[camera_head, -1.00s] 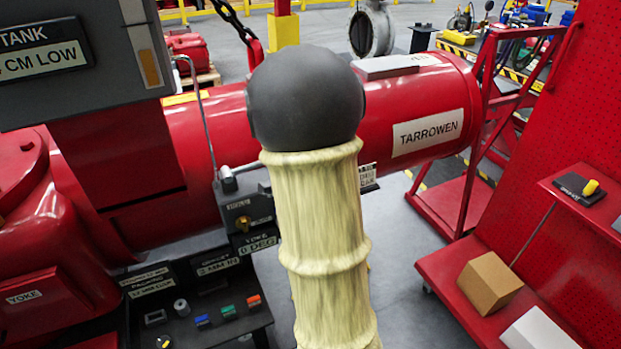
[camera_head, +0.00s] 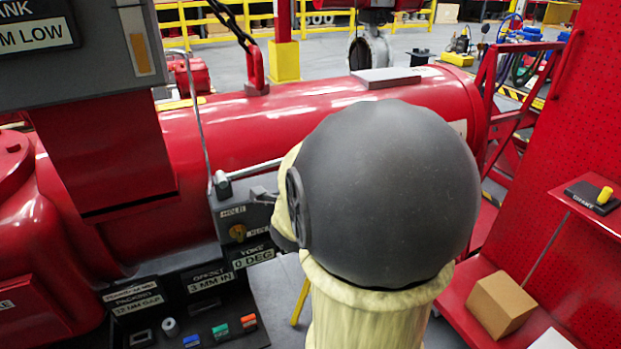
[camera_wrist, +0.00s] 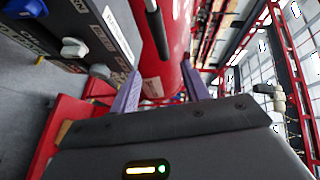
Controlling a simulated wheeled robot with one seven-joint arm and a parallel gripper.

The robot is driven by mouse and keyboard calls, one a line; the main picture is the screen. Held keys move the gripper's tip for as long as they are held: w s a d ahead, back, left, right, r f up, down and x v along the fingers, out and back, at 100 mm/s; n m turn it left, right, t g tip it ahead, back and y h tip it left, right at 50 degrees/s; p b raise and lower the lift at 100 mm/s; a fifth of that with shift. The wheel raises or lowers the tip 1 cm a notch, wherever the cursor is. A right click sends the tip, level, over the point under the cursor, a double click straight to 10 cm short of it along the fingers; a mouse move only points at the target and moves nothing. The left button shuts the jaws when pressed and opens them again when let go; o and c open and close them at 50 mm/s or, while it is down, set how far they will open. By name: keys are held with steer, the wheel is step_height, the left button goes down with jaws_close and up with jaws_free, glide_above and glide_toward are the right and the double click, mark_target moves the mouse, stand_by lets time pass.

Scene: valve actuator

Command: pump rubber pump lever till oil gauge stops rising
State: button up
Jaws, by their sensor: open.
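The pump lever (camera_head: 255,167) shows in the head view as a thin metal rod running right from its pivot. Its outer end is hidden behind my arm. In the wrist view a black rubber-like grip (camera_wrist: 158,32) on a pale rod stands ahead, near the top centre. My gripper (camera_wrist: 161,70) has two purple fingers spread apart, with nothing between them. The grip appears beyond the fingertips; the exact gap cannot be told. The oil gauge (camera_head: 139,40) is an orange-tinted strip on the grey tank at upper left.
A large red cylinder (camera_head: 270,120) lies behind the lever. A grey control box (camera_head: 240,225) with a yellow knob stands below the pivot, with a button panel (camera_head: 190,320) lower left. Red shelves with a cardboard box (camera_head: 500,305) stand at right.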

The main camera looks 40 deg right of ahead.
steer(key=shift+w+a+f, duration=0.15)
steer(key=shift+a, duration=0.05)
steer(key=c, duration=0.6)
steer(key=a+f+n+y, duration=0.1)
steer(key=a+n, duration=0.1)
steer(key=w+a+f+n+y, duration=0.1)
steer(key=a+f+n+y, duration=0.1)
steer(key=w+a+f+n+y, duration=0.1)
steer(key=a+f+n, duration=0.1)
steer(key=shift+a+y, duration=0.35)
steer(key=shift+y, duration=0.05)
jaws_close()
steer(key=s+a+f+n+g+y, duration=0.3)
steer(key=s+a+f+n+g, duration=0.1)
steer(key=a+n, duration=0.4)
steer(key=s+a+f+n+g+y, duration=0.3)
steer(key=s+a+f+n, duration=0.4)
steer(key=n, duration=0.3)
steer(key=shift+a+f+n+g, duration=0.3)
steer(key=shift+a+f+g, duration=0.3)
steer(key=shift+a+g, duration=0.2)
steer(key=shift+w, duration=0.1)
